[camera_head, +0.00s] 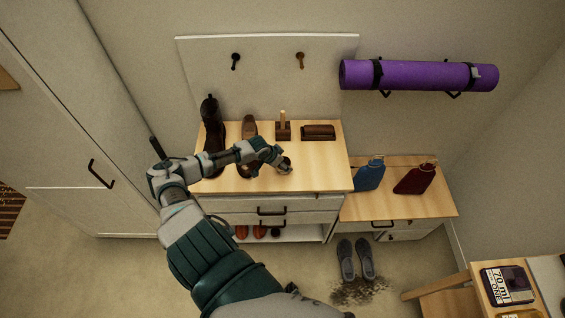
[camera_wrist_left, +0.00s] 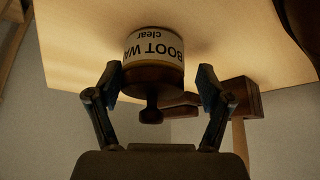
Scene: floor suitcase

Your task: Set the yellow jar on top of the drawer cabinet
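A small jar with a pale label reading "BOOT WA…" and "clear", a yellowish band and a dark brown knobbed lid shows in the left wrist view (camera_wrist_left: 153,50). That view is upside down, and the jar appears to stand upright on the light wooden top of the drawer cabinet (camera_head: 315,178). In the head view the jar (camera_head: 286,165) is partly hidden by my left gripper (camera_head: 280,163). My left fingers (camera_wrist_left: 160,85) are spread on either side of the jar, with small gaps visible. My right gripper is not in view.
Behind on the cabinet top are a dark boot (camera_head: 210,135), a brown shoe (camera_head: 249,130), a wooden block with an upright handle (camera_head: 283,128) and a brown brush (camera_head: 318,132). The cabinet's front right is clear.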

